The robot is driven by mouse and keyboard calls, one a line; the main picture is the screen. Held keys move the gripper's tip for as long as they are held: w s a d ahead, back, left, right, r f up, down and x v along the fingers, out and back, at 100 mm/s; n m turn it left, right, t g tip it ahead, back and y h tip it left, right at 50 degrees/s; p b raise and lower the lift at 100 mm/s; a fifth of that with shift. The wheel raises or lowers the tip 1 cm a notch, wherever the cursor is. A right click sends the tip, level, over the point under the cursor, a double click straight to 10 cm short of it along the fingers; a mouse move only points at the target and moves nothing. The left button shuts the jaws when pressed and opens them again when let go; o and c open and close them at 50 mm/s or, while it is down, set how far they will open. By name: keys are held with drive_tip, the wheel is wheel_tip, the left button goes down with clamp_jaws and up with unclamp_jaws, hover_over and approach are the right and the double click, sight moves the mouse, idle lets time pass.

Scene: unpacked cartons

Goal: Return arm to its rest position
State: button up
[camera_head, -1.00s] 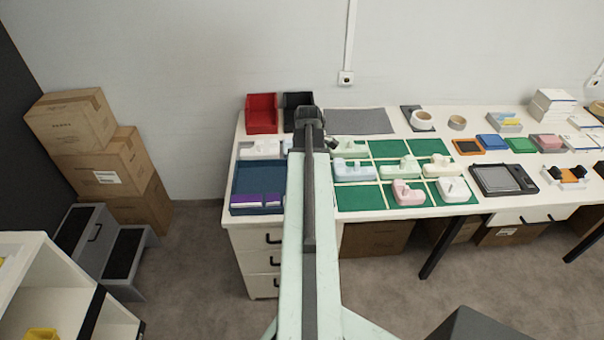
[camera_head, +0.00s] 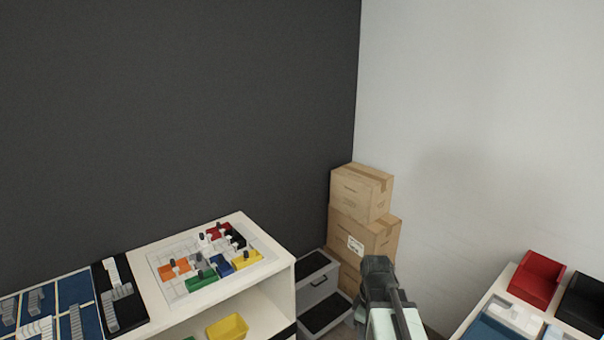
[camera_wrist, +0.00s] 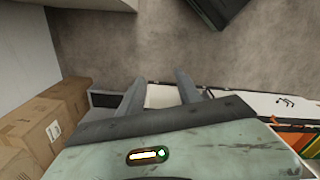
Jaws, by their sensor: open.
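My gripper (camera_wrist: 159,76) shows in the wrist view as two grey fingers standing apart with nothing between them. It hangs over bare grey floor (camera_wrist: 215,60). In the head view my arm (camera_head: 388,310) shows at the bottom, right of centre, with its dark joint in front of the stacked cartons. My fingers cannot be made out in the head view.
Brown cartons (camera_head: 372,235) stack in the corner beside a grey step stool (camera_head: 318,290); cartons (camera_wrist: 35,130) also show left in the wrist view. A white shelf unit (camera_head: 277,262) stands left. Right is a white desk (camera_head: 478,322) with a red bin (camera_head: 537,279).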

drive_tip(key=a+m, duration=0.1)
drive_tip(key=m, duration=0.2)
drive_tip(key=s+a+m, duration=0.1)
drive_tip(key=a+m, duration=0.1)
drive_tip(key=m, duration=0.2)
drive_tip(key=a+m, duration=0.2)
drive_tip(key=m, duration=0.1)
drive_tip(key=shift+s+m, duration=0.4)
drive_tip(key=shift+c, duration=0.5)
drive_tip(key=shift+d, duration=0.1)
